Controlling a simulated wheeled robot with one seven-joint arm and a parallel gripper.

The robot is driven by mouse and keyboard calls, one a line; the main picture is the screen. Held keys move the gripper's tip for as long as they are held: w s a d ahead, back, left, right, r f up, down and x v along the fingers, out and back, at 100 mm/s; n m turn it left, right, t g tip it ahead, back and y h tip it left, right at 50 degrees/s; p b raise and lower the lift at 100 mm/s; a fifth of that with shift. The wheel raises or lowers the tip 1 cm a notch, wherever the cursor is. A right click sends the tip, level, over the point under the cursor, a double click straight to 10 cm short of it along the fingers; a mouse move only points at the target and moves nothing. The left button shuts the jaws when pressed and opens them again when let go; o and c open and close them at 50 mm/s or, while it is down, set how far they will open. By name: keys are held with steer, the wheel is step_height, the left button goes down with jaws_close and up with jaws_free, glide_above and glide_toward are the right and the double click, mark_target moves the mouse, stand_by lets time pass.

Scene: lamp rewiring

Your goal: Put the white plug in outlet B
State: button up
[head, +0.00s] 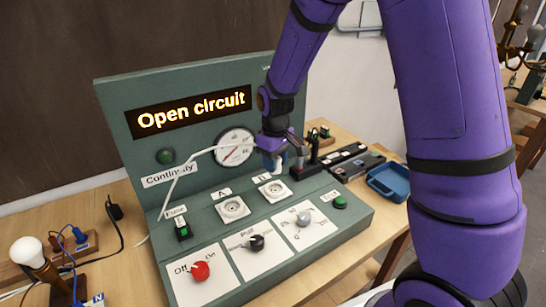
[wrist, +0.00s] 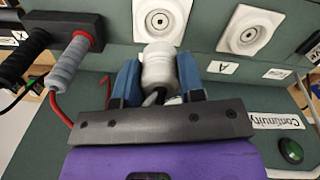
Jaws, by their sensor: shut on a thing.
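The white plug (wrist: 158,68) is between the blue fingers of my gripper (wrist: 160,80), which is shut on it. In the head view, my gripper (head: 275,158) is above and behind outlet B (head: 275,191), partly hiding the plug. In the wrist view, outlet B (wrist: 161,18) is straight beyond the plug's end, and its face is empty. The plug appears apart from it; the exact gap is hard to judge. Outlet A (head: 232,208) is to the left of B, also empty, and shows at the right in the wrist view (wrist: 248,31). A white cord (head: 188,166) runs left from the plug.
The green console (head: 122,95) has a display reading "Open circuit" (head: 190,112) and a dial gauge (head: 235,146). Test probes (head: 308,160) stand just right of my gripper. A red knob (head: 201,271) is in front. A blue tray (head: 388,182) lies right.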

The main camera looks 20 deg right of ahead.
steer(key=shift+f, duration=3.1)
steer(key=shift+f, duration=0.5)
steer(key=o, duration=1)
steer(key=shift+r, duration=0.1)
step_height(320, 180, up, 11)
steer(key=shift+s, duration=0.1)
step_height(320, 180, up, 8)
steer(key=m+t, duration=0.1)
glide_above(275, 190)
steer(key=s+d, duration=0.2)
steer(key=s, duration=0.3)
steer(key=s+d+r+m+t, duration=0.2)
steer(key=s+r, duration=0.5)
steer(key=s+d+r+m+t, duration=0.1)
steer(key=s+r, duration=0.2)
steer(key=s, duration=0.4)
steer(key=s+d+r+m+t, duration=0.1)
steer(key=s+d+r, duration=0.1)
steer(key=s, duration=0.6)
steer(key=shift+r+m, duration=0.4)
